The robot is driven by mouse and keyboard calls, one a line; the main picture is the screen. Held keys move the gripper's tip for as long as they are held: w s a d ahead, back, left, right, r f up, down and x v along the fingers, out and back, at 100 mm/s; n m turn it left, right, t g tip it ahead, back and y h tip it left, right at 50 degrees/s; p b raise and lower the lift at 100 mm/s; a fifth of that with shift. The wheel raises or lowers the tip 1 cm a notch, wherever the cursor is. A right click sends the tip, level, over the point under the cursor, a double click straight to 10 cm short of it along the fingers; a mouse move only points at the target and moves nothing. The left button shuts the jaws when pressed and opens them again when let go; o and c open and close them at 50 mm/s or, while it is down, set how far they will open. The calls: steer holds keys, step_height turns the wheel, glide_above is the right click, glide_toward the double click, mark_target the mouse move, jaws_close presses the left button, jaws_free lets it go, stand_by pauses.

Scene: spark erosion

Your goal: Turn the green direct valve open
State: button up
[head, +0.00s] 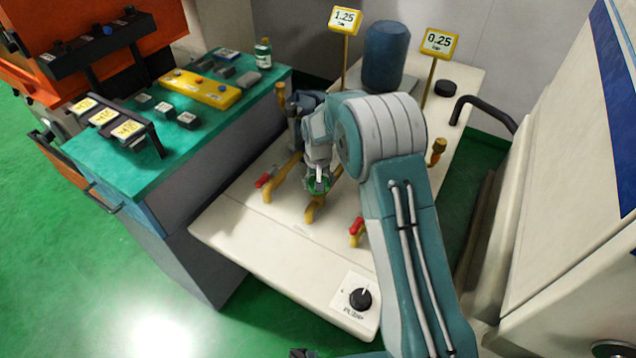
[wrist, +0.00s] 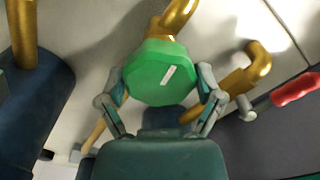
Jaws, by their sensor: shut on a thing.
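The green direct valve (wrist: 160,72) fills the middle of the wrist view as a faceted green knob with a small pale mark on its face. It sits at a golden pipe. My gripper (wrist: 160,88) has one finger on each side of the knob and is shut on it. In the head view my gripper (head: 318,178) reaches down over the white bench, and only a thin green part of the valve (head: 318,186) shows under it. The rest of the valve is hidden there by my gripper.
Red-handled valves stand left (head: 264,181) and right (head: 357,226) of my gripper on the white bench (head: 240,225). A PUMP dial (head: 360,298) is at its front. A blue cylinder (head: 383,55) and signs 1.25 (head: 345,19) and 0.25 (head: 439,42) stand behind. A teal table (head: 100,170) is left.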

steer(key=shift+w+r+n, duration=0.1)
steer(key=shift+w+n, duration=0.05)
steer(key=shift+n, duration=1.85)
steer(key=o, duration=0.9)
steer(key=shift+a, duration=0.1)
step_height(320, 180, up, 12)
steer(key=shift+f, duration=0.15)
